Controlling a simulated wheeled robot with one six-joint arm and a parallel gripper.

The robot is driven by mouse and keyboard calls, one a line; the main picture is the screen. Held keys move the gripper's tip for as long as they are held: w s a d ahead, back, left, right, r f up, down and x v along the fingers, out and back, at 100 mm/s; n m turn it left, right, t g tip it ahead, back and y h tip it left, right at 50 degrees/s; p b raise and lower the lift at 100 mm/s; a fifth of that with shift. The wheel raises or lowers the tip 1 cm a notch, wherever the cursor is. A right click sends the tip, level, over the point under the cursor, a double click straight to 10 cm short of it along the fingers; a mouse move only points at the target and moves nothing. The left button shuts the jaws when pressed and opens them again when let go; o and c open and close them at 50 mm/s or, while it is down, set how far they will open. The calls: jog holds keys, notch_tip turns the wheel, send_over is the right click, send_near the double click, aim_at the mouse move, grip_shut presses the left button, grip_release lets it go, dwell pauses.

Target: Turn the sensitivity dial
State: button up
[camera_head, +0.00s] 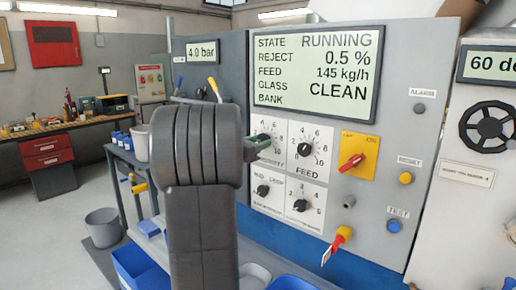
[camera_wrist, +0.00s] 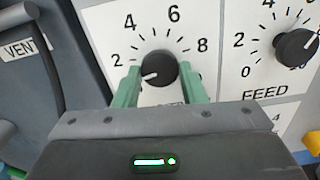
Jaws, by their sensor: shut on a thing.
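The sensitivity dial is a round black knob (camera_wrist: 158,68) on a white scale plate in the wrist view. Its white pointer mark faces lower left, below the 2. My gripper (camera_wrist: 161,80) has its green fingers on the left and right sides of this knob, closed on it. In the head view my gripper (camera_head: 258,145) reaches the panel at the upper left dial, where the knob (camera_head: 264,138) shows only in part.
The feed dial (camera_head: 304,149) is close on the right, with two smaller knobs (camera_head: 263,190) (camera_head: 300,205) below. A red switch on a yellow plate (camera_head: 352,162) is further right. The display (camera_head: 315,72) reads RUNNING, reject 0.5 %, feed 145 kg/h, CLEAN. Blue bins (camera_head: 140,268) stand below.

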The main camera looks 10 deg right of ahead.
jog(key=m+b, duration=0.7)
jog(key=b, duration=0.3)
jog(key=shift+f, duration=0.1)
dwell(0.3)
jog(key=o, duration=1)
jog(key=shift+a, duration=0.15)
jog(key=b+v, duration=0.1)
jog(key=v, duration=1.2)
jog(key=shift+s+a, duration=0.25)
